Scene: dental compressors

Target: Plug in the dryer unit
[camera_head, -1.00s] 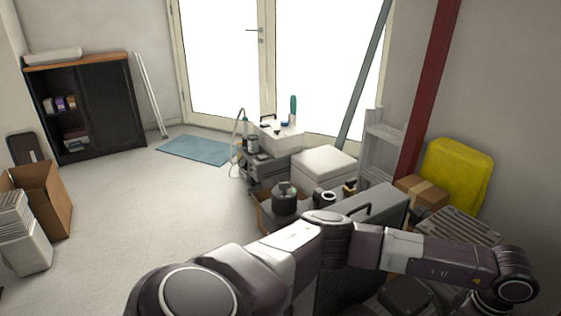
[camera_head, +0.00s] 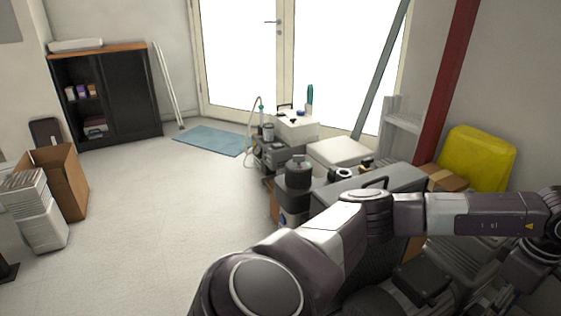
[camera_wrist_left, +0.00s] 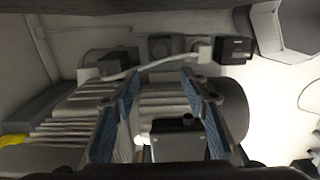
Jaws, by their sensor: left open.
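My left gripper (camera_wrist_left: 165,105) is open in the left wrist view, with a blue-padded finger on each side and no object visibly held. Beyond its fingertips is a dark strip that looks like a row of sockets (camera_wrist_left: 160,46). A black plug or adapter (camera_wrist_left: 234,50) is at its right end, beside a white plug (camera_wrist_left: 205,52) with a white cable. Another black adapter (camera_wrist_left: 116,62) is at the left. A grey box (camera_wrist_left: 178,142) shows between the fingers. I cannot tell which object is the dryer unit. My right gripper is not in view.
My arm crosses the lower right of the head view. Near it are a grey case (camera_head: 385,186), a dark cylindrical unit (camera_head: 298,180), a yellow container (camera_head: 476,158) and a red post (camera_head: 446,80). Open floor (camera_head: 170,215) lies left, with a cardboard box (camera_head: 62,175) beyond.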

